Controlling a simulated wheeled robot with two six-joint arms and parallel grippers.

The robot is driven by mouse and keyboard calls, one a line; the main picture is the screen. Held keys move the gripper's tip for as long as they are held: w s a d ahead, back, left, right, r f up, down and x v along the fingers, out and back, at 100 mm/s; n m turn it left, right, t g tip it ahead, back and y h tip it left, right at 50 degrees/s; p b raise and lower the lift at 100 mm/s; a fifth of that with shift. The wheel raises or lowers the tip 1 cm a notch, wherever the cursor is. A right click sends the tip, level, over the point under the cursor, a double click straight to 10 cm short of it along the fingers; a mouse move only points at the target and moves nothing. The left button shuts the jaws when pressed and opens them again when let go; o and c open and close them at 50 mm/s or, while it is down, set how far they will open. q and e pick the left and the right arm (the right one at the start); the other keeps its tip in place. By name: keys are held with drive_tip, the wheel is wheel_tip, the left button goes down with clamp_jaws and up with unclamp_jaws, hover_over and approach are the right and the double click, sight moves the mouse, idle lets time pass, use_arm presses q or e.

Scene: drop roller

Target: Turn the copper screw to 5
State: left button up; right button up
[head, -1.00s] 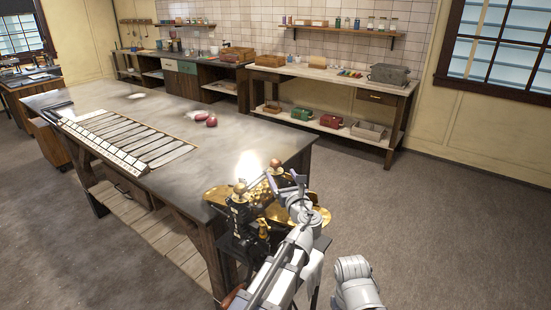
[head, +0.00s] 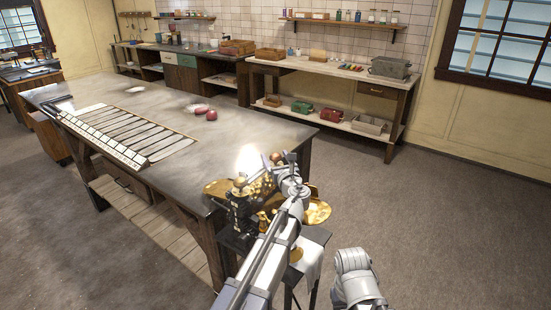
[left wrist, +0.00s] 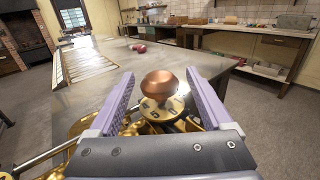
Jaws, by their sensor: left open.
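The copper screw's rounded knob (left wrist: 159,83) stands above a brass dial (left wrist: 160,108) with dark figures in the left wrist view; I cannot read its setting surely. My left gripper (left wrist: 160,77) is open, its purple jaws on either side of the knob with gaps showing. In the head view the left gripper (head: 289,163) is over the right part of the brass and black roller machine (head: 243,209), partly hiding it. A copper knob (head: 276,158) shows just left of the gripper. My right gripper is not in view.
The machine sits on a small dark stand (head: 312,236) at the end of the long grey workbench (head: 230,136). Red lumps (head: 205,111) and a slotted rack (head: 128,137) lie on the bench. Open floor is to the right.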

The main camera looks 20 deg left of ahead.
use_arm(q)
clamp_jaws()
idle(0.8)
drive_tip(key=shift+w, duration=0.1)
drive_tip(key=n+g+y, duration=0.3)
drive_tip(key=shift+w+d+y, duration=0.1)
drive_tip(key=shift+w+y, duration=0.1)
drive_tip(key=shift+y, duration=0.1)
drive_tip(key=n+g+y, duration=0.2)
drive_tip(key=g, duration=0.1)
drive_tip(key=n+g+y, duration=0.1)
drive_tip(key=n+g, duration=0.1)
drive_tip(key=g, duration=0.1)
drive_tip(key=shift+n+y, duration=0.3)
drive_tip(key=shift+y, duration=0.1)
drive_tip(key=n+g, duration=0.2)
drive_tip(key=g, duration=0.1)
drive_tip(key=n+g+y, duration=0.1)
drive_tip(key=n+g, duration=0.1)
drive_tip(key=g, duration=0.1)
drive_tip(key=shift+s+n+g, duration=0.25)
drive_tip(key=shift+n+g, duration=0.85)
drive_tip(key=shift+g, duration=0.7)
drive_tip(key=shift+s+g, duration=0.1)
drive_tip(key=shift+g, duration=0.2)
